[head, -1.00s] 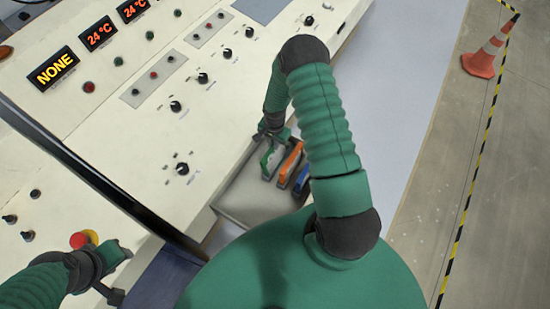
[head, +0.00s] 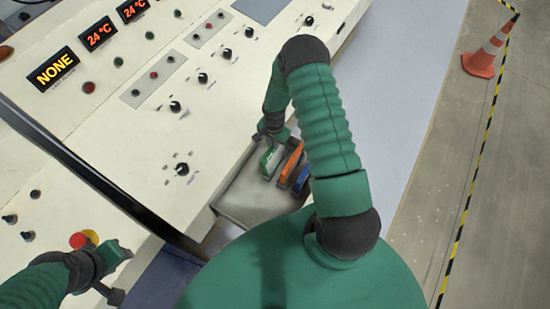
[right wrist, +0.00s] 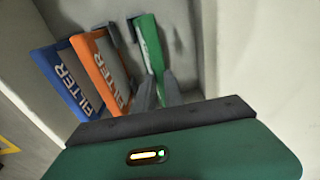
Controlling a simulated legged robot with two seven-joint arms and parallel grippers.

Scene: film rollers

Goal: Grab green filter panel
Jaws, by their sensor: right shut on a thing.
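The green filter panel (head: 271,159) stands in the grey tray beside the control desk in the head view. It also shows in the right wrist view (right wrist: 150,45), its lower part between the two dark fingers. My right gripper (right wrist: 159,92) is shut on the green filter panel; in the head view it sits at the panel's upper end (head: 273,134). My left gripper (head: 118,273) hovers over the desk at the lower left, away from the panels; its jaw opening is not clear.
An orange filter panel (right wrist: 99,70) stands close beside the green one, with a blue filter panel (right wrist: 60,78) beyond it. The grey tray (head: 240,203) has bare room at its near left. A red button (head: 78,240) is near my left gripper. A traffic cone (head: 482,62) stands far right.

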